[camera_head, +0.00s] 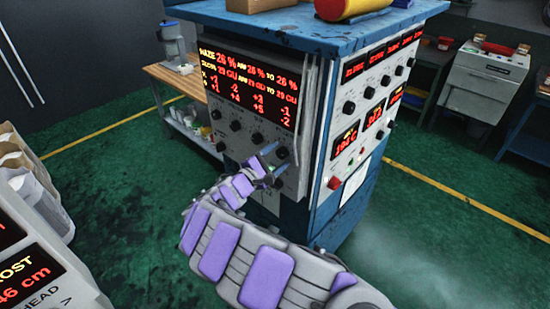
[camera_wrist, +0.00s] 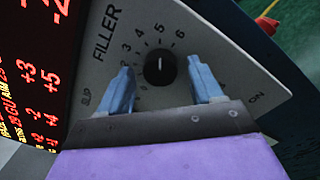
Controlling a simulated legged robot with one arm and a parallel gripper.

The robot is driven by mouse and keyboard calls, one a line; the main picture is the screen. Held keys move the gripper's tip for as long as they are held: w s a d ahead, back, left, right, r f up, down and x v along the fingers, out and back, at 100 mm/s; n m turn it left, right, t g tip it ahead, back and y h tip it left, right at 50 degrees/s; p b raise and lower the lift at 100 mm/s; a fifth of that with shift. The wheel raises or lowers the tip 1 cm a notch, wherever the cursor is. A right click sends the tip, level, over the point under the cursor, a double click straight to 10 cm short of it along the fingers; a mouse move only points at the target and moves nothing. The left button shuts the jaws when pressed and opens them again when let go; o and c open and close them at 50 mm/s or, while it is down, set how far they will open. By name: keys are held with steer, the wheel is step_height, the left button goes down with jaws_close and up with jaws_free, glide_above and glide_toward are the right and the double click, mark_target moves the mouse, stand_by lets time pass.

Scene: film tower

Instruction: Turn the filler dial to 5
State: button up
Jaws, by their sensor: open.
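The filler dial (camera_wrist: 160,69) is a round black knob on a light grey panel, under the word FILLER, with numbers around it and an ON mark at lower right. Its white mark points up in the wrist view, about at the 5. My gripper (camera_wrist: 161,67) is open, with one blue finger on each side of the knob and a visible gap on both sides. In the head view my gripper (camera_head: 269,162) is at the lower right of the tower's front panel (camera_head: 228,143), where it partly covers the knobs there.
A red-lettered display (camera_head: 250,85) is above the knobs. The tower's right face (camera_head: 348,135) carries more knobs and small displays. A wooden bench (camera_head: 180,78) stands behind at left, and a grey console (camera_head: 490,80) at far right. Green floor (camera_head: 420,225) is clear at right.

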steer(key=shift+s, duration=0.1)
steer(key=p+v, duration=0.2)
steer(key=v, duration=1.5)
steer(key=shift+f, duration=0.1)
